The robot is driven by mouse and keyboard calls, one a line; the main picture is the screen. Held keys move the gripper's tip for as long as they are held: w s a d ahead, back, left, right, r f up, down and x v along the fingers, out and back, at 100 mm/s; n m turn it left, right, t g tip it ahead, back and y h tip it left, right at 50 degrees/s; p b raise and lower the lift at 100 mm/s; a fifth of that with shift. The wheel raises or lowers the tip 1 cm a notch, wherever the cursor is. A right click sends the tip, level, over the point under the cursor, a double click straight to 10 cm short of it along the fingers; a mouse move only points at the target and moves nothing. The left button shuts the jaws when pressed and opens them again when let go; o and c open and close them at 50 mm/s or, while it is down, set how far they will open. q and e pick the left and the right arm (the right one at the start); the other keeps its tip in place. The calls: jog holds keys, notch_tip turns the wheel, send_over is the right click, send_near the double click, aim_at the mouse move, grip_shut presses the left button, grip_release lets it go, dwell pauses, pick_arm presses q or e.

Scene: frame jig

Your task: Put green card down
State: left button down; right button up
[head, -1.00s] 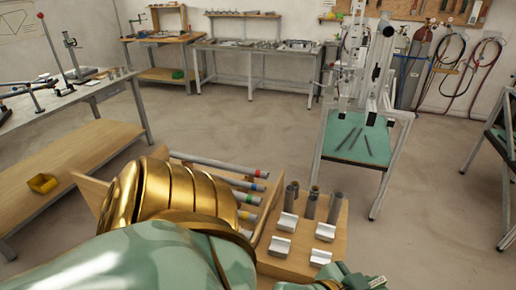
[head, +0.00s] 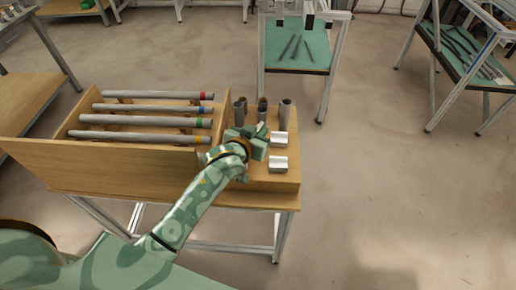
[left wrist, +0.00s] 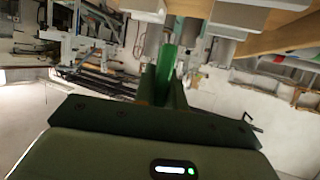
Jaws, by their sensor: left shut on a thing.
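My left gripper (head: 256,141) is over the right part of the wooden stand, close to the upright grey tubes and the silver blocks. In the left wrist view my left gripper (left wrist: 164,88) is shut on a narrow bright green piece, the green card (left wrist: 166,60), seen nearly edge-on. The card points away from the palm, towards grey cylinders and pale blocks at the top. In the head view I cannot pick the card out from the green gripper. Whether the card touches anything is not clear. My right gripper is not in view.
The wooden stand (head: 285,185) carries several upright tubes (head: 285,113) and silver blocks (head: 278,164). To the left, a wooden rack (head: 100,160) holds long grey tubes (head: 145,137) with coloured bands. A green-topped table (head: 297,58) stands behind.

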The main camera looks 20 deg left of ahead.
pick_arm(q)
notch_tip(320, 180, down, 6)
jog(key=shift+f+b, duration=0.1)
jog(key=shift+b, duration=0.9)
jog(key=c, duration=1.5)
grip_release()
jog(key=shift+o, duration=0.2)
